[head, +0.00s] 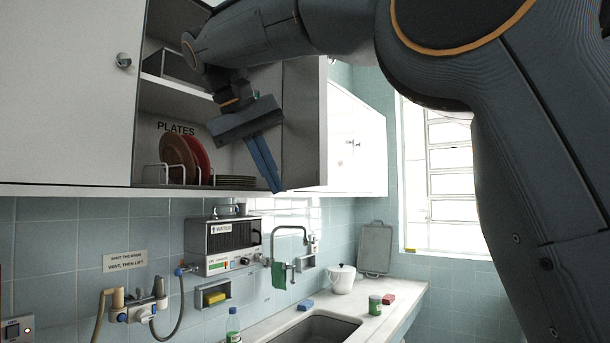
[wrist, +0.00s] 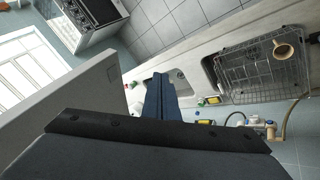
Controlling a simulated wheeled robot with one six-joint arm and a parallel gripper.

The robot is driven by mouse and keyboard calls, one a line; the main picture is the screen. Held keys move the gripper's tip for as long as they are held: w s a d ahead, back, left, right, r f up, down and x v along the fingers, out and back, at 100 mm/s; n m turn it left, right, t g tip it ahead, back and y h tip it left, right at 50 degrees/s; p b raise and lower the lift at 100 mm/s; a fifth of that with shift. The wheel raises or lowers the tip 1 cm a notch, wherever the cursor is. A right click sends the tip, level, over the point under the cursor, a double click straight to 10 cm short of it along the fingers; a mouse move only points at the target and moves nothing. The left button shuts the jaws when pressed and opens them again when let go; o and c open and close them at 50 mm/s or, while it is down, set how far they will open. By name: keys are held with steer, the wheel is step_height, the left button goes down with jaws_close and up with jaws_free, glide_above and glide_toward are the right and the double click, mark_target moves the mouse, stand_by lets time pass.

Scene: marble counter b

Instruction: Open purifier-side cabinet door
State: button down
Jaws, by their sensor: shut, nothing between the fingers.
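The cabinet above the water purifier (head: 222,245) stands open, with plates inside. Its door (head: 306,125) stands swung out at the right of the opening, grey inner face showing. In the wrist view the door is the pale panel (wrist: 75,105) at the left. My gripper (head: 276,187) is shut and empty, fingers pointing down, in front of the opening and just left of the door. It also shows in the wrist view (wrist: 160,80), to the right of the panel. I cannot tell whether the gripper touches the door. The door's handle is hidden.
A closed white door (head: 70,90) with a round knob is at the left. Below are the sink (head: 315,329), a tap (head: 292,232), a white pot (head: 341,279) and a green tin (head: 375,305). Red plates (head: 199,158) stand in a rack on the cabinet's lower shelf.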

steer(key=s+a+r+m, duration=0.2)
steer(key=s+r, duration=0.3)
steer(key=r, duration=0.4)
steer(key=w+d+f+p, duration=0.1)
steer(key=w+d+f, duration=0.3)
steer(key=d+f, duration=0.4)
steer(key=shift+w+d, duration=0.2)
steer(key=shift+d, duration=0.05)
